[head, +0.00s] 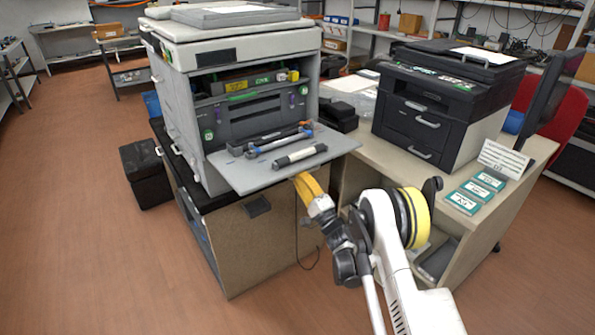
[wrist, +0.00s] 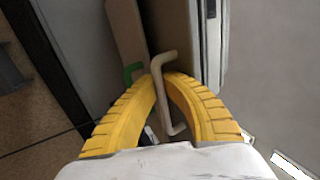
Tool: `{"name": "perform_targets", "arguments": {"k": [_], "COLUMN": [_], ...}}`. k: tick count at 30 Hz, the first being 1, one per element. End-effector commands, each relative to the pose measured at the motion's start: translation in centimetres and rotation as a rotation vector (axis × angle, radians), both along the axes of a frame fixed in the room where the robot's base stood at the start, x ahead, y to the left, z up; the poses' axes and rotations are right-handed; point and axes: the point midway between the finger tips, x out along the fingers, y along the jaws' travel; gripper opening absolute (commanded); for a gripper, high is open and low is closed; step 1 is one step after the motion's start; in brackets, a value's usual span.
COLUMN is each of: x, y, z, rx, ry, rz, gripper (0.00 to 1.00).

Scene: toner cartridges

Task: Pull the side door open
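The grey-white printer (head: 250,52) stands on a cabinet with its front panel (head: 237,172) folded down flat. My gripper (head: 304,181), with yellow curved fingers, is at the panel's right front edge in the head view. In the wrist view my gripper (wrist: 162,80) has its fingertips drawn in close on both sides of a bent beige handle (wrist: 168,112). It looks shut on this handle. The handle stands beside a pale grey panel edge (wrist: 212,60). A small green part (wrist: 132,72) lies left of it. The side door's face is not clearly shown in the head view.
Dark cartridges (head: 300,155) lie on the folded-down panel. The speckled cabinet (head: 245,245) is below. A black printer (head: 440,105) and teal boxes (head: 475,190) stand on the desk to the right. The floor (head: 90,230) at the left is clear.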

Motion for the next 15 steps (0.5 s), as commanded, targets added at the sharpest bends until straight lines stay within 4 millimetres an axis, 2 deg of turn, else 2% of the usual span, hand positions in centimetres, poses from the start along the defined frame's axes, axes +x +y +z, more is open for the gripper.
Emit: {"name": "perform_targets", "arguments": {"k": [6,15], "x": [0.2,0.3], "y": [-0.1,-0.1], "z": [-1.2,-1.6], "rx": [0.028,0.039], "ry": [-0.039,-0.057], "rz": [0.001,0.001], "gripper": [0.00,0.00]}}
